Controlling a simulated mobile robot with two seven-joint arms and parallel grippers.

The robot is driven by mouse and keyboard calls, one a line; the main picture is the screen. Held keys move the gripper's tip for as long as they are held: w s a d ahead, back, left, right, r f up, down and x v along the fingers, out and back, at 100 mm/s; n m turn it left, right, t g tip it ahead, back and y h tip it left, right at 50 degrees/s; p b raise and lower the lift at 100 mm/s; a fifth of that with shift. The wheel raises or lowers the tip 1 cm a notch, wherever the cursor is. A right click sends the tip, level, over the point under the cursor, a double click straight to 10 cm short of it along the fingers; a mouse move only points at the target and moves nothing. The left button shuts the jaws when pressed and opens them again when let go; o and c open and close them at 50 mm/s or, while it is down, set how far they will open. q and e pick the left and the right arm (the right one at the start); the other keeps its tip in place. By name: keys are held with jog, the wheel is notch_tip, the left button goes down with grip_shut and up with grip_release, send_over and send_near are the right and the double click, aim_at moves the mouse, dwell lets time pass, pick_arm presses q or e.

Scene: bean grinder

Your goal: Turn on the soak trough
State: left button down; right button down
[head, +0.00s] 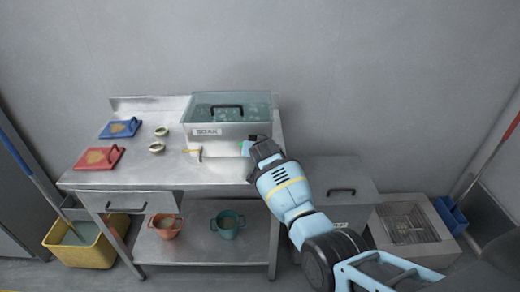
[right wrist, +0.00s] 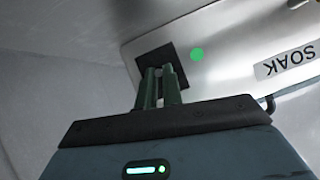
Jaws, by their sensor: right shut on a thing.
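The soak trough (head: 228,134) is a steel basin with a SOAK label on its front, standing at the back right of the steel table. Water shows through its clear top, which has a dark handle. In the right wrist view its front (right wrist: 228,45) is upside down, with a lit green lamp (right wrist: 197,55) beside a dark square switch plate (right wrist: 153,58). My right gripper (right wrist: 162,78) is at this plate, its fingers close together on the switch, whose knob they hide. In the head view my right gripper (head: 250,145) is at the trough's right front. My left gripper is out of view.
A blue board (head: 121,128), a red board (head: 98,159) and two small bowls (head: 157,147) are on the table's left. Two mugs stand on the lower shelf (head: 195,246). A yellow bucket (head: 88,250) is at left; a grey lidded bin (head: 335,180) is at right.

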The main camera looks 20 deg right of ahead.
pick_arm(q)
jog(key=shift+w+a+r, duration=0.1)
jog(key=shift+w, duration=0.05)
pick_arm(e)
jog(key=shift+w+r+g, duration=0.1)
jog(key=shift+r+g, duration=0.25)
jog(key=shift+g, duration=0.05)
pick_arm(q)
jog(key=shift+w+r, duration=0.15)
pick_arm(e)
jog(key=shift+f, duration=0.1)
jog(key=c, duration=1.5)
grip_release()
jog(key=shift+c, duration=0.2)
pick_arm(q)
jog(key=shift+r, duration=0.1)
